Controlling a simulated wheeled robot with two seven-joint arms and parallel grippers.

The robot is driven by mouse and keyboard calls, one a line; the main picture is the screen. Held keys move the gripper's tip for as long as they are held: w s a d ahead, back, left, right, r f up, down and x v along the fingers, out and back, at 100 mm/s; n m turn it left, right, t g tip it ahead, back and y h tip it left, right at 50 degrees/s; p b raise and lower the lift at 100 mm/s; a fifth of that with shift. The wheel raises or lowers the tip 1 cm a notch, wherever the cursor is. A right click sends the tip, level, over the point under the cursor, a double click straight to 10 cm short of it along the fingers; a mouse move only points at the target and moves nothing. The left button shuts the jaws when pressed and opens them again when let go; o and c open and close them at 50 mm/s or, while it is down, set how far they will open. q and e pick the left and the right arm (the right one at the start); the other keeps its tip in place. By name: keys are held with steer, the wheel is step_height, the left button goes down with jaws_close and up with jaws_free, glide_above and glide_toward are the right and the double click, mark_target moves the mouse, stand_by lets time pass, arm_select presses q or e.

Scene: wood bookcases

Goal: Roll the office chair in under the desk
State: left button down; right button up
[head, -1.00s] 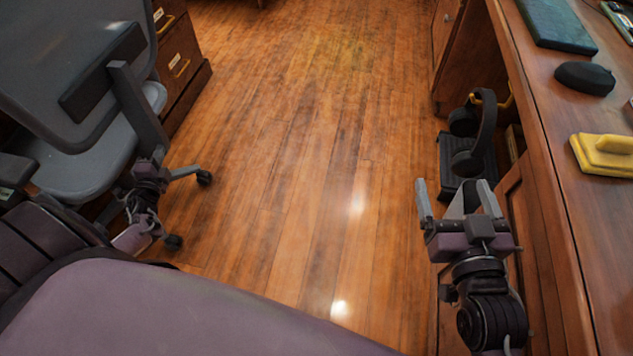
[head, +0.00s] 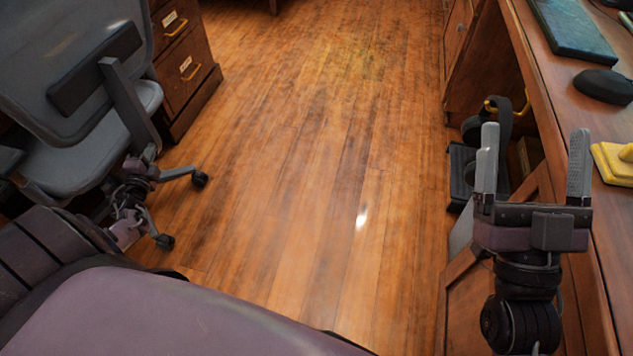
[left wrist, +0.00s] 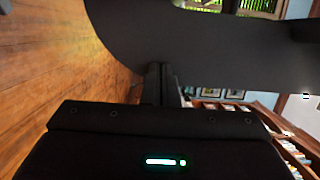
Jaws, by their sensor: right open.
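The grey office chair (head: 75,130) stands at the left in the head view, its back towards me and its casters on the floor. My left gripper (head: 143,158) is at the chair's back support; its fingertips are hidden there in the head view. In the left wrist view its fingers (left wrist: 165,85) are close together at the edge of a dark curved chair part (left wrist: 210,45), and it looks shut on the chair. The wooden desk (head: 560,130) runs along the right, with an open knee space below. My right gripper (head: 534,165) is open and empty beside the desk's edge.
A drawer cabinet (head: 187,65) stands just beyond the chair. Headphones (head: 502,125) hang on a yellow hook under the desk. A dark footrest (head: 462,170) is on the floor there. The wooden floor (head: 310,150) between cabinet and desk is clear.

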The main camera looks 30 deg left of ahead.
arm_select(q)
steer(key=shift+r, duration=0.1)
steer(key=p+v, duration=0.3)
steer(key=v, duration=0.4)
steer(key=shift+s+d, duration=0.15)
steer(key=shift+s, duration=0.2)
arm_select(e)
step_height(320, 180, down, 23)
steer(key=a+g+h, duration=0.1)
steer(key=g+h, duration=0.3)
steer(key=g, duration=0.7)
steer(key=shift+s+a+g+h, duration=0.15)
steer(key=shift+a+g+h, duration=0.15)
steer(key=shift+a+g, duration=0.1)
arm_select(q)
steer(key=shift+s, duration=0.1)
